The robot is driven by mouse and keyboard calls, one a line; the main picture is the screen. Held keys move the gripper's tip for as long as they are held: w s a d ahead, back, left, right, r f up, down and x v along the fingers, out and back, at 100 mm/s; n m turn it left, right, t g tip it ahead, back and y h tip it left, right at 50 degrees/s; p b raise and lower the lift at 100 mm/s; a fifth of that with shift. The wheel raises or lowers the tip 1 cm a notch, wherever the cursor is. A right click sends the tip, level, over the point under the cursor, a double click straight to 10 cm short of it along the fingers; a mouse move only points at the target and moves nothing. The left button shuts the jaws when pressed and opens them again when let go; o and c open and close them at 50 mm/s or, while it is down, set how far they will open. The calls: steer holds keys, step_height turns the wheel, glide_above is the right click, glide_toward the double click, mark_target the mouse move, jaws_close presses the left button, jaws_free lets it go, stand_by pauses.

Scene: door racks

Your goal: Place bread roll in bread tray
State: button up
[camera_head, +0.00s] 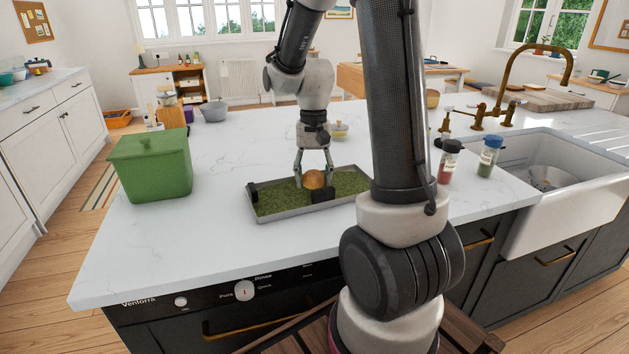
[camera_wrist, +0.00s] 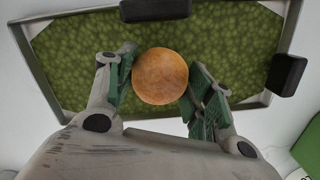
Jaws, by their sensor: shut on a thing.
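The bread roll (camera_head: 313,180) is round and golden brown; it also shows in the wrist view (camera_wrist: 160,76). My gripper (camera_head: 314,172) points down and is shut on the roll, with a green-padded finger on either side (camera_wrist: 160,82). The bread tray (camera_head: 278,214) is shallow, with a grey rim and a mottled green inside; its rim also shows in the wrist view (camera_wrist: 45,82). The roll is over the tray's inside, near its middle in the head view. I cannot tell whether it touches the bottom.
Black blocks sit on the tray's rim, one at its left end (camera_head: 252,191). A green lidded box (camera_head: 150,166) stands left on the white counter. Two jars (camera_head: 449,162) (camera_head: 488,157) stand right, beside the sink (camera_head: 560,190). The counter between box and tray is clear.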

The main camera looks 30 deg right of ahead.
steer(key=shift+f, duration=0.85)
steer(key=o, duration=0.8)
steer(key=shift+f, duration=0.1)
steer(key=shift+c, duration=0.2)
steer(key=r, duration=0.8)
steer(key=w+r, duration=0.1)
steer(key=r, duration=0.2)
steer(key=shift+w+d+r, duration=0.1)
steer(key=shift+d+r, duration=0.2)
steer(key=shift+r, duration=0.1)
steer(key=s+a+r+n+t, duration=0.2)
steer(key=s+n, duration=0.1)
steer(key=s, duration=0.6)
steer(key=s+a+r+n+t, duration=0.2)
steer(key=s+n+t, duration=0.1)
steer(key=s, duration=0.5)
steer(key=shift+s+a+r+n+t+h, duration=0.15)
steer(key=shift+s+r+n+t+h, duration=0.15)
steer(key=shift+s+r+h, duration=0.1)
